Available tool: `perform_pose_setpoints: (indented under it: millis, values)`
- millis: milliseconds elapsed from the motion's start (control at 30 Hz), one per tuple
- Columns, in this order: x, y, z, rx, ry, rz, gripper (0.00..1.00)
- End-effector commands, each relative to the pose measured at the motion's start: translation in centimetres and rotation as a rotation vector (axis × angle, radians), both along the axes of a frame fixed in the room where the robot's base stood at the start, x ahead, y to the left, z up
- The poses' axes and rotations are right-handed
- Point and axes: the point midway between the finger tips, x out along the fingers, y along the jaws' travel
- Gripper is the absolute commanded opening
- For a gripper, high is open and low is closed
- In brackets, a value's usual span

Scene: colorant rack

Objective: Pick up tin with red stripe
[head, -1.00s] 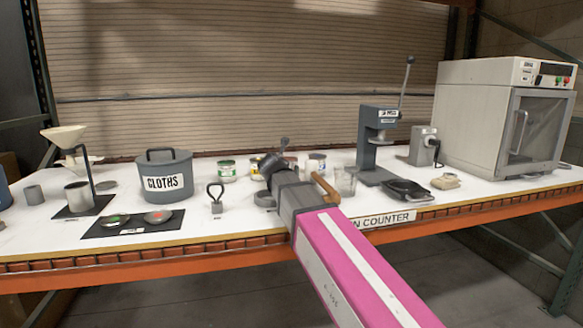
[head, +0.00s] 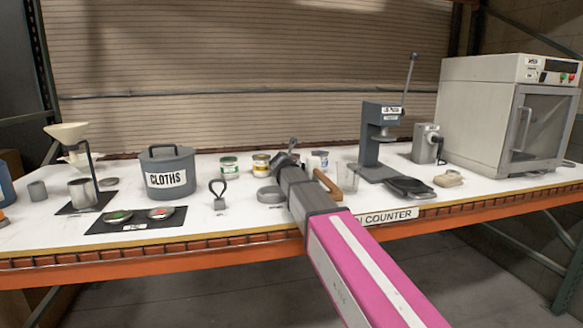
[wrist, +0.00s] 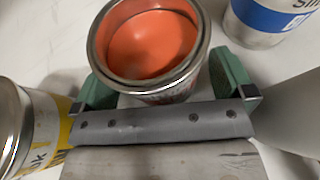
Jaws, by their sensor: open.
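In the wrist view an open tin (wrist: 152,45) with orange-red paint inside stands between the green finger pads of my gripper (wrist: 165,82). My gripper is open around its near side, and I cannot tell whether either pad touches it. A little red shows low on its outer wall, but most of its stripe is hidden. In the head view my gripper (head: 286,157) is among the tins at the back of the counter and hides this tin.
A yellow-labelled tin (wrist: 28,130) stands close on the left and a blue-striped tin (wrist: 268,20) at the upper right.

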Motion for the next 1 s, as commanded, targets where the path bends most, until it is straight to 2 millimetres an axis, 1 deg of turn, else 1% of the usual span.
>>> perform_pose_setpoints:
  millis: [33,200,233,267,300,400,767,1000]
  values:
    - [0.28,-0.04,-0.11,0.000,0.000,0.000,1.00]
    - [0.19,-0.06,-0.12,0.000,0.000,0.000,1.00]
    - [0.19,-0.05,-0.11,0.000,0.000,0.001,0.97]
    - [0.18,-0.06,-0.12,0.000,0.000,0.000,0.87]
    - [0.18,-0.05,-0.12,0.000,0.000,0.000,0.74]
    - [0.18,-0.05,-0.12,0.000,0.000,0.000,0.45]
    - [0.19,-0.03,-0.01,0.000,-0.001,0.001,0.46]
    - [0.20,-0.03,0.62,0.001,-0.001,0.000,0.46]
